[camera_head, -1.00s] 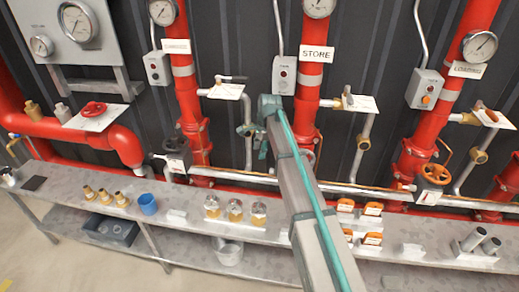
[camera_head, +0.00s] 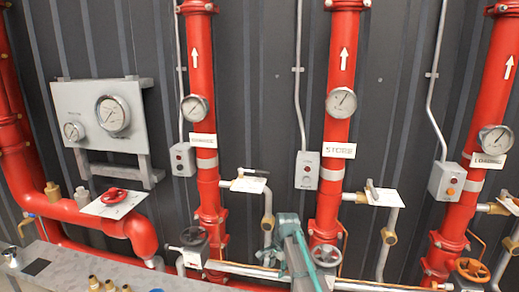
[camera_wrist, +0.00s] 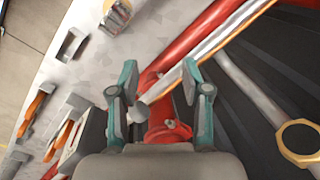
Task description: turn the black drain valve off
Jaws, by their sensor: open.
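A black handwheel valve (camera_head: 193,236) sits low on the left red pipe in the head view, under the pipe with the left label. My gripper (camera_wrist: 160,75) is open in the wrist view, with two teal fingers apart and nothing held between them. Beyond the fingers are a red pipe fitting (camera_wrist: 165,128) and a silver pipe (camera_wrist: 215,40). The black valve cannot be made out clearly in the wrist view.
A grey handwheel (camera_head: 326,255) is on the STORE pipe, and an orange handwheel (camera_head: 472,270) on the LOADING pipe. A red handwheel (camera_head: 114,195) is at left. The shelf (camera_head: 60,265) below holds brass fittings (camera_head: 94,284).

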